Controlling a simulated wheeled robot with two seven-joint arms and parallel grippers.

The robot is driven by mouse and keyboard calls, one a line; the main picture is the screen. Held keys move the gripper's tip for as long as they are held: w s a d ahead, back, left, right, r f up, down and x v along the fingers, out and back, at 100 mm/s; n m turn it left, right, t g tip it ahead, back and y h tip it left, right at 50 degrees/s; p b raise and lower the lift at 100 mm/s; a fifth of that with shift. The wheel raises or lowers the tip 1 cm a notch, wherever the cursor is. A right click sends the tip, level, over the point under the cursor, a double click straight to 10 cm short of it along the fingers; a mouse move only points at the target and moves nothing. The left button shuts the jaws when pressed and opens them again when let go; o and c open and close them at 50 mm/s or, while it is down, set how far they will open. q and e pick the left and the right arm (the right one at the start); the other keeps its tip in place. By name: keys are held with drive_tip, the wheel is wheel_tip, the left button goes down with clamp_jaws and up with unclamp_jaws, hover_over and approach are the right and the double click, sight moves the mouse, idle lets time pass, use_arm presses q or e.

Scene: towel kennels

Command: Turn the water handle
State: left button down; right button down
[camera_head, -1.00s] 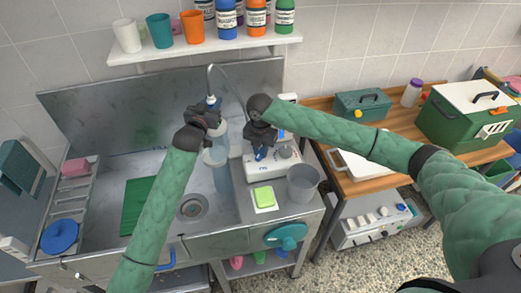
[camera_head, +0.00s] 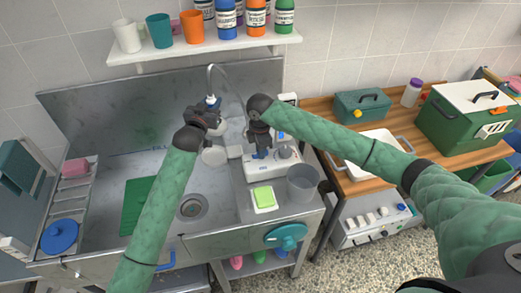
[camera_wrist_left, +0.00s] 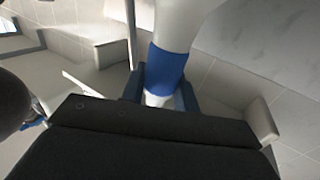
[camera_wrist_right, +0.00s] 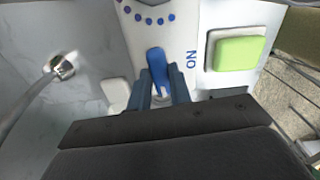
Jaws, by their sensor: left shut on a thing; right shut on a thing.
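The blue water handle (camera_wrist_right: 157,65) is on a white control box (camera_head: 250,172) at the right of the sink, beside an "ON" label and an arc of blue dots. My right gripper (camera_head: 261,150) is shut on it, a finger on each side in the right wrist view (camera_wrist_right: 163,88). My left gripper (camera_head: 207,120) is shut on a white sprayer with a blue band (camera_wrist_left: 167,66), above the sink. The sprayer's hose (camera_head: 232,75) arches behind my grippers. No water stream shows below the sprayer.
The steel sink (camera_head: 100,190) has a drain (camera_head: 193,207) and a green mat (camera_head: 139,205). A shelf (camera_head: 200,47) with cups and bottles is above.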

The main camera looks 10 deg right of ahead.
drive_tip(key=shift+r+m, duration=0.1)
drive_tip(key=shift+m, duration=0.4)
use_arm(q)
drive_tip(key=shift+r, duration=0.1)
drive_tip(key=shift+a, duration=0.1)
use_arm(e)
drive_tip(key=c, duration=1.3)
unclamp_jaws()
drive_tip(key=shift+a, duration=0.1)
wheel_tip(320, 180, up, 12)
drive_tip(key=shift+w+f, duration=0.1)
wheel_tip(320, 180, up, 12)
